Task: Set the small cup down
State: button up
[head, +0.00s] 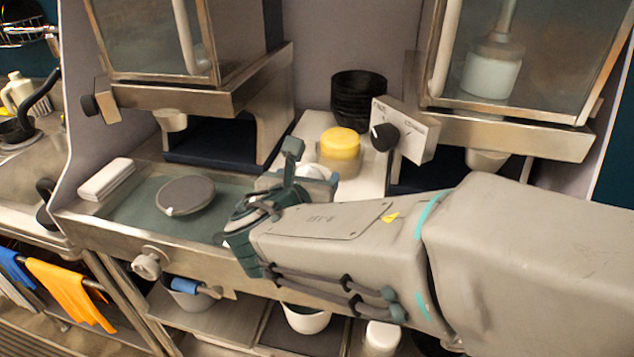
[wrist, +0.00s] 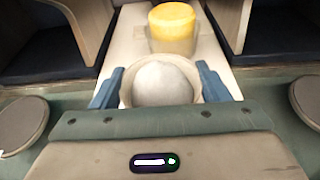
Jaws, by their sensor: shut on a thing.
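The small cup (wrist: 162,84) is pale, with a rounded whitish mass filling its middle. In the wrist view it sits between the two blue fingers of my gripper (wrist: 160,90), which is shut on it. In the head view my gripper (head: 300,180) is over the counter's middle, and my wrist hides most of the cup. The cup is in front of a yellow-topped container (wrist: 172,28). Whether the cup's base touches the surface is hidden.
The yellow-topped container also shows in the head view (head: 340,145), with stacked black bowls (head: 358,98) behind it. A round grey disc (head: 186,194) and a white block (head: 106,179) lie to the left. Dispensers stand on both sides of the pale central strip.

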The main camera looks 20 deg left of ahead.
jog(key=shift+f, duration=1.25)
jog(key=shift+f, duration=0.1)
jog(key=o, duration=1.1)
jog(key=shift+s+r, duration=0.2)
jog(key=shift+s, duration=0.05)
jog(key=v, duration=1.1)
jog(key=shift+s, duration=0.25)
